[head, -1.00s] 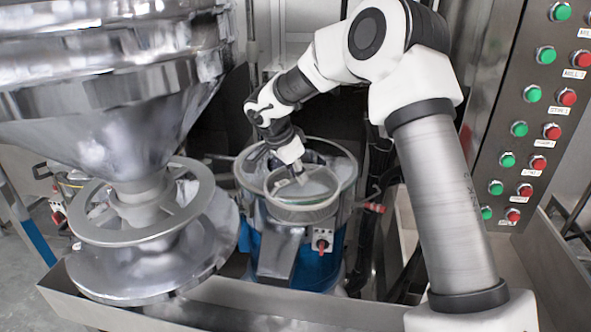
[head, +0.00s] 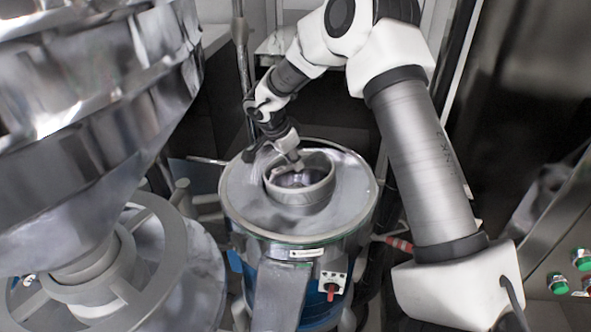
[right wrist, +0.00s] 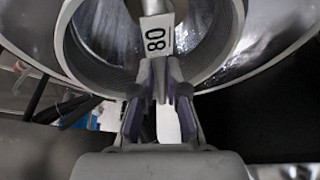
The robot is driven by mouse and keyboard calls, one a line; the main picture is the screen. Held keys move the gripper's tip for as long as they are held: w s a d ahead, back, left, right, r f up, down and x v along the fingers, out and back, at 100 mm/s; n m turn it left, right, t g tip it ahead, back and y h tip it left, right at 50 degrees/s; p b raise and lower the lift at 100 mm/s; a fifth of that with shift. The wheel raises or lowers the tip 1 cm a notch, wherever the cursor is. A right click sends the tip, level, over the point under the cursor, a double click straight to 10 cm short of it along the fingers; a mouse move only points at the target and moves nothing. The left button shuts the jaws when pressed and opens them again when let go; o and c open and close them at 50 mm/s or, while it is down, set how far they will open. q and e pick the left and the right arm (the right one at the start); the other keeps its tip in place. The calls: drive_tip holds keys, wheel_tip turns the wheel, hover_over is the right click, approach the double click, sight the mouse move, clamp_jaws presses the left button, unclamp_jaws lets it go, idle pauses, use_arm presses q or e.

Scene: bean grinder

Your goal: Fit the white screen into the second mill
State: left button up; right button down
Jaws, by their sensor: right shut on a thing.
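The mill (head: 345,205) has a blue lower body and a broad round metal top, with a raised pale ring (head: 300,198) in its middle. My right gripper (head: 293,164) reaches down at the back of this ring. In the right wrist view my right gripper (right wrist: 160,88) is shut on a light tab (right wrist: 157,38) marked 80. The tab stands in front of a round, ridged pale ring (right wrist: 88,68), which I take to be the white screen. I cannot tell whether it is seated or held just above the mill. My left gripper is not in view.
A large shiny metal hopper (head: 85,110) with a spoked wheel (head: 140,290) below it fills the left side. A switch box (head: 332,284) sits on the mill's front. A button panel (head: 570,270) stands at the lower right.

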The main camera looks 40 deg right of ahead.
drive_tip(key=f, duration=0.3)
drive_tip(key=shift+w+a+f, duration=0.15)
drive_tip(key=shift+a+f, duration=0.05)
drive_tip(key=shift+f, duration=0.2)
drive_tip(key=shift+w+f, duration=0.1)
drive_tip(key=shift+f, duration=0.15)
drive_tip(key=c, duration=1.2)
unclamp_jaws()
drive_tip(key=shift+s+d, duration=0.1)
drive_tip(key=shift+s, duration=0.1)
drive_tip(key=shift+s+d+r, duration=0.3)
drive_tip(key=shift+s+d, duration=0.05)
drive_tip(key=shift+s, duration=0.2)
drive_tip(key=shift+w+f, duration=0.1)
drive_tip(key=shift+w, duration=0.2)
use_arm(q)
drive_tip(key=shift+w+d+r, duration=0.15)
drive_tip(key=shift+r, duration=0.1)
